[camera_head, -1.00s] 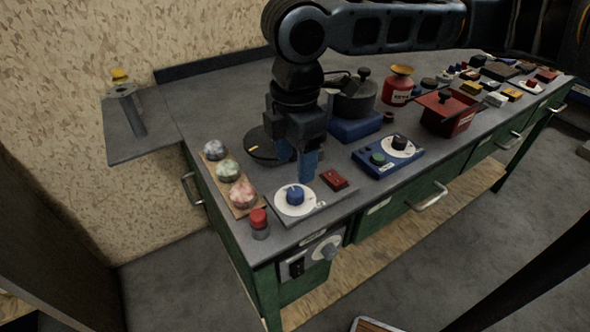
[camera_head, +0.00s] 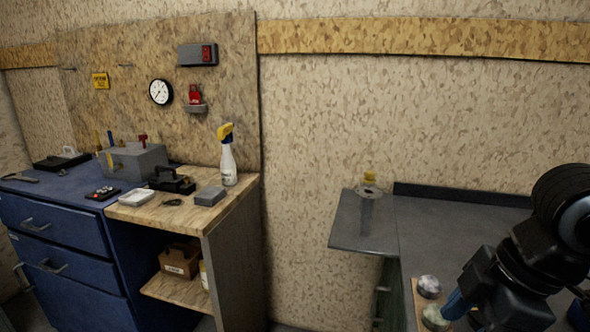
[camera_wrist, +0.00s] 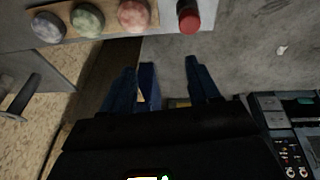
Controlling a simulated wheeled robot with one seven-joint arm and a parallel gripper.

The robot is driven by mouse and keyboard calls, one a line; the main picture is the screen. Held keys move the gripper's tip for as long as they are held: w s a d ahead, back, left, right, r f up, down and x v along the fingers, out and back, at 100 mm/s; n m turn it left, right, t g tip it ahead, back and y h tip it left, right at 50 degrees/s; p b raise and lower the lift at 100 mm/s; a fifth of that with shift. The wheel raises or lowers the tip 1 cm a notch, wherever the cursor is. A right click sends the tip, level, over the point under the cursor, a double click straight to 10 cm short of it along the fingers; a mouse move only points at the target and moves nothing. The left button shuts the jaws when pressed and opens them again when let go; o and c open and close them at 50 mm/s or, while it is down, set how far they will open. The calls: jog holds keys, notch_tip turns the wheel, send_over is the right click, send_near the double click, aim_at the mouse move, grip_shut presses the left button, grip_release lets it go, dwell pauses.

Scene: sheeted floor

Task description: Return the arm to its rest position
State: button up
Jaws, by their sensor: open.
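My arm shows at the lower right of the head view. My gripper (camera_head: 458,304) points down and left there, with a blue finger beside the mottled balls. In the wrist view, the blue fingers of my gripper (camera_wrist: 168,76) are spread apart with nothing between them. The pale ball (camera_head: 429,286) and the green ball (camera_head: 435,318) sit near the left end of the grey bench (camera_head: 440,240). The wrist view shows the pale ball (camera_wrist: 47,27), the green ball (camera_wrist: 87,20) and a pink ball (camera_wrist: 133,15) on a wooden strip.
A red-capped item (camera_wrist: 188,15) stands beside the balls. A panel with knobs (camera_wrist: 290,135) is at the lower right of the wrist view. In the head view, a side shelf (camera_head: 350,232) adjoins the bench; a wooden-topped cabinet (camera_head: 238,215) with a spray bottle (camera_head: 228,162) stands left.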

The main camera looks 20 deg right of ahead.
jog(key=w+a+r+m+t+y, duration=0.3)
jog(key=w+a+r+t+y, duration=0.3)
jog(key=a+r, duration=0.45)
jog(key=w+a+r+m+t+y, duration=0.4)
jog(key=w+a+r+t, duration=0.2)
jog(key=a+r+t, duration=0.4)
jog(key=s+d+f+m+h, duration=0.2)
jog(key=s+f+m+h, duration=0.45)
jog(key=f, duration=0.35)
jog(key=s+d+f+m+h, duration=0.2)
jog(key=s+f+m+h, duration=0.4)
jog(key=f, duration=0.5)
jog(key=s+d+f+n+g, duration=0.1)
jog(key=s+d+f+n, duration=0.1)
jog(key=s, duration=0.5)
jog(key=s+d+f+n+g, duration=0.1)
jog(key=s+d+f+n, duration=0.1)
jog(key=s, duration=0.6)
jog(key=s+d+f+n+g, duration=0.1)
jog(key=s+d+f+n, duration=0.1)
jog(key=s, duration=0.6)
jog(key=shift+d+f+n+g, duration=0.25)
jog(key=shift+d+n+g, duration=0.15)
jog(key=shift+n, duration=0.35)
